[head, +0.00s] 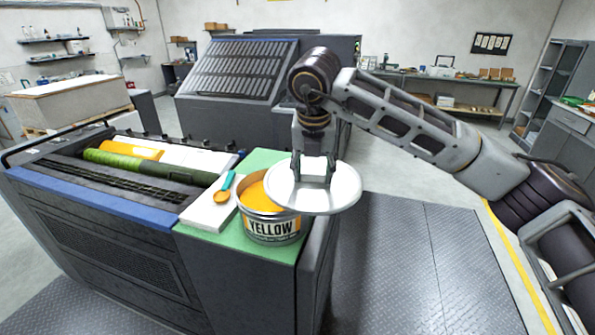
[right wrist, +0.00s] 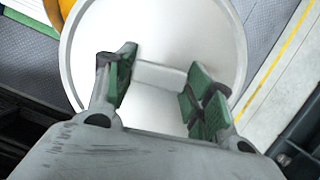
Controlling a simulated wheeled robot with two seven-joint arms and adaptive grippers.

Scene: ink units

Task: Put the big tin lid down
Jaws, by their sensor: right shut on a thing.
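The big tin lid (head: 338,196) is a round, pale metal disc. In the head view it hangs flat at the right side of the yellow ink tin (head: 273,227), overlapping part of its rim in the picture. My right gripper (head: 314,180) is above the lid, shut on the raised tab at its middle. In the right wrist view the lid (right wrist: 190,40) fills the middle and the green-padded fingers (right wrist: 158,85) sit on both sides of the tab. The tin is open, with yellow ink inside. My left gripper is not in view.
The tin stands on a green mat (head: 262,160) on the press end. Left of it, a spatula (head: 223,190) with a teal handle lies on a white slab (head: 208,213). Ink rollers (head: 140,165) are further left. Open floor (head: 400,260) lies right of the press.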

